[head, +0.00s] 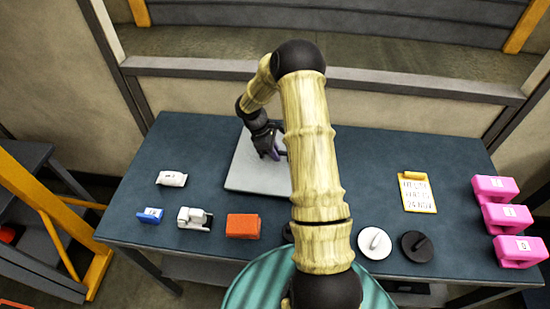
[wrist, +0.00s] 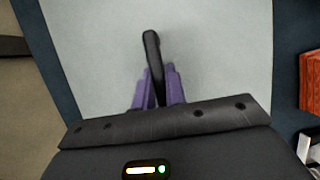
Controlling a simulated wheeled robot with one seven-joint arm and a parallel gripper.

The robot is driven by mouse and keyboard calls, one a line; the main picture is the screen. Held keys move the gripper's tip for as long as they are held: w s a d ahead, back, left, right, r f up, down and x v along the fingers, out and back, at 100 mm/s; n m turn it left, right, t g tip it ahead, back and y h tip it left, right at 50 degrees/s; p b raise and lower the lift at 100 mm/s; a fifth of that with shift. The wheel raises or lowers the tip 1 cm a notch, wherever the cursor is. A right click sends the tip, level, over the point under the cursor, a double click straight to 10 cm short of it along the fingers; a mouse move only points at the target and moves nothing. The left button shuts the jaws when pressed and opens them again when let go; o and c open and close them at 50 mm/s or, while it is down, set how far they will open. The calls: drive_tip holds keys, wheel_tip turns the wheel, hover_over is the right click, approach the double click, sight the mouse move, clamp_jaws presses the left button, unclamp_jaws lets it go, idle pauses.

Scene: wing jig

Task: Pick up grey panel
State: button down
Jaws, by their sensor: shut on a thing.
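The grey panel (head: 251,176) is a flat light-grey plate lying on the dark blue table, left of centre in the head view. It fills most of the wrist view (wrist: 215,50). A black handle (wrist: 152,48) stands on the panel. My gripper (wrist: 158,85) has purple fingers, one on each side of the handle, and is shut on it. In the head view my gripper (head: 274,154) is over the panel. My arm hides the panel's right part there. I cannot tell whether the panel touches the table.
On the table (head: 370,170) are an orange-red block (head: 242,226), a white clamp-like item (head: 194,218), a blue block (head: 150,216), a white packet (head: 172,179), white (head: 374,243) and black (head: 417,246) discs, a yellow clipboard (head: 417,192) and pink blocks (head: 507,217).

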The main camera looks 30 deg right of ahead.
wheel_tip(320, 180, up, 7)
drive_tip(key=shift+r+b, duration=0.15)
drive_tip(key=shift+b, duration=0.45)
